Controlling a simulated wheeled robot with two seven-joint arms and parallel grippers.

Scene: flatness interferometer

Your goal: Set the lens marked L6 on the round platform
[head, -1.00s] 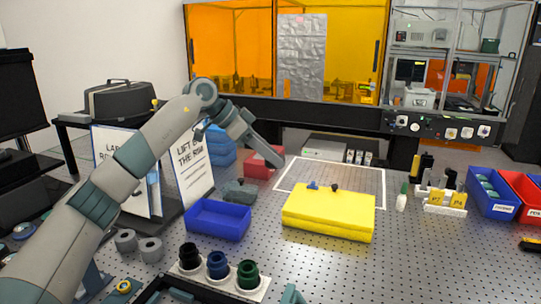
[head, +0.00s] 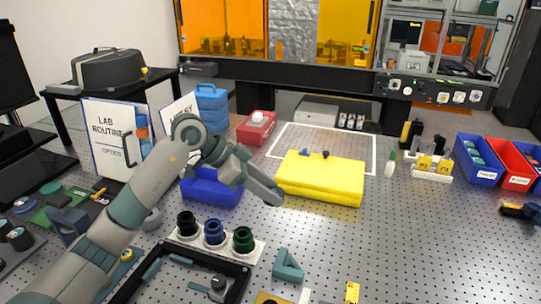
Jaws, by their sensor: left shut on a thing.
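My left gripper (head: 270,194) is shut, low in the picture's middle, by the near left corner of the yellow block. What it grips is too small or hidden to make out. A black lens-like cylinder (head: 187,223), a blue one (head: 214,233) and a dark green one (head: 243,240) stand upright in a white holder (head: 213,250), below and left of the gripper. I can read no L6 mark on any of them. I cannot single out the round platform. My right gripper is not in view.
The yellow block (head: 320,178) lies on the perforated table (head: 400,240). A blue bin (head: 205,190) is partly behind my arm. A black frame (head: 240,285) and a teal bracket (head: 288,265) lie in front. The table right of the bracket is mostly clear.

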